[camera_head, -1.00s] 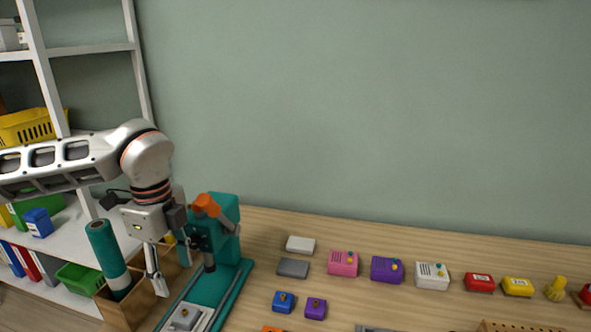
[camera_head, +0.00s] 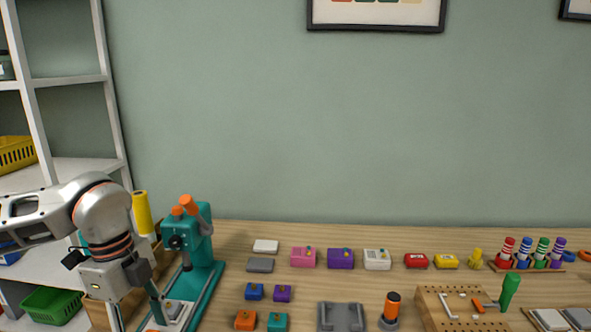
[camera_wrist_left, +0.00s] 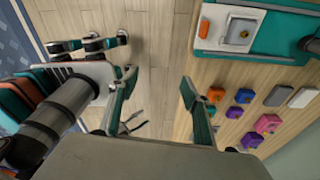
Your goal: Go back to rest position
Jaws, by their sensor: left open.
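My left gripper (camera_head: 138,314) is at the lower left of the head view, pointing down in front of the teal press, with its fingertips near the bottom edge. In the left wrist view its two fingers (camera_wrist_left: 160,102) are spread apart with nothing between them, so it is open and empty. Bare wooden floor shows between the fingers. My right gripper does not show in the head view, and I cannot make it out in the wrist view.
The teal press (camera_head: 203,247) stands close to the right of my left gripper. Blue (camera_head: 254,291) and purple (camera_head: 283,293) blocks, small boxes, a pegboard (camera_head: 429,309) and markers (camera_head: 524,252) lie on the table (camera_head: 365,276). White shelves (camera_head: 68,80) stand at left.

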